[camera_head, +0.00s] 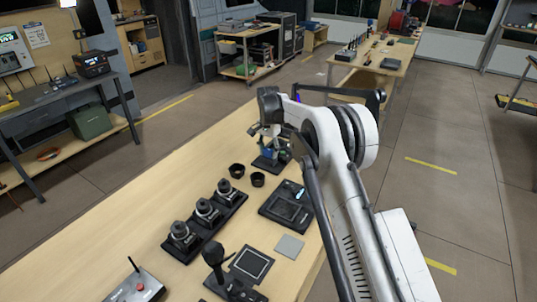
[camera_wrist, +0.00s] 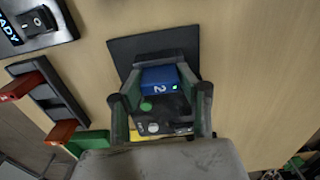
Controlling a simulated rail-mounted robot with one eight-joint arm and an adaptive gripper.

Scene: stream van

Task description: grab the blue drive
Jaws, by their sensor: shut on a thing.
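The blue drive (camera_wrist: 160,80), marked with a 2 and showing a small green light, sits between the two fingers of my gripper (camera_wrist: 160,103) in the wrist view. The fingers are shut on its sides. Behind it is a black square base (camera_wrist: 125,48); I cannot tell whether the drive still touches it. In the head view my gripper (camera_head: 268,142) points down over the far end of the wooden table, with a bit of the blue drive (camera_head: 265,153) showing below it, over the black base (camera_head: 262,165).
In the wrist view a dark rack (camera_wrist: 47,98) with red pieces (camera_wrist: 20,86) lies at left, near a device reading READY (camera_wrist: 10,30). In the head view, two black cups (camera_head: 237,171), a black tray (camera_head: 287,206) and a row of camera-like units (camera_head: 205,209) stand nearer on the table (camera_head: 120,240).

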